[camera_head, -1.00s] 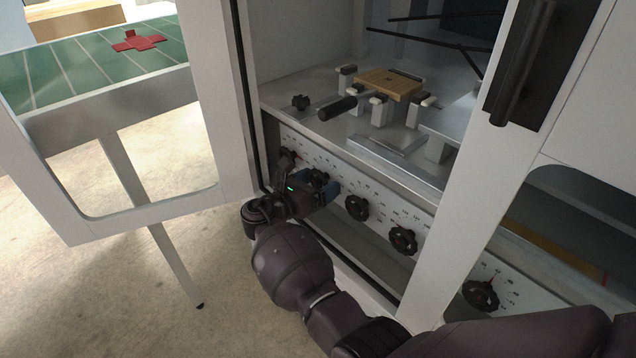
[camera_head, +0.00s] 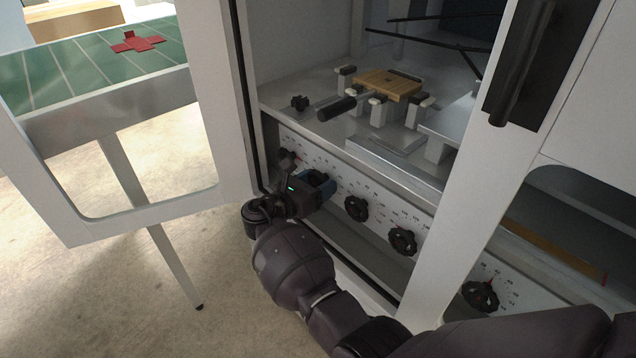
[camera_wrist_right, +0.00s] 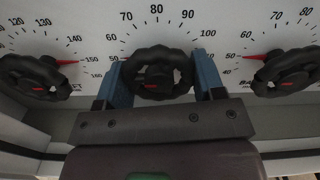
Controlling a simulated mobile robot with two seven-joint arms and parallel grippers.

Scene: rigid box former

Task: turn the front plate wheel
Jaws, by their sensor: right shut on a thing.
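A row of black handwheels runs along the white scaled panel (camera_head: 380,220) under the machine's deck. My right gripper (camera_head: 326,184) is at the second wheel from the left and hides it in the head view. In the right wrist view this wheel (camera_wrist_right: 158,72) sits between the blue fingers of my right gripper (camera_wrist_right: 157,85), which is shut on its rim. Its scale shows 50 to 100 around it; its name label and red pointer are hidden, so I cannot read which wheel it is. My left gripper is not in view.
Neighbouring wheels stand close on both sides, the left one (camera_wrist_right: 38,80) and the right one (camera_wrist_right: 290,75), each with a red pointer. The open white door (camera_head: 110,225) stands left of my arm. A wooden block (camera_head: 388,85) sits on the deck above.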

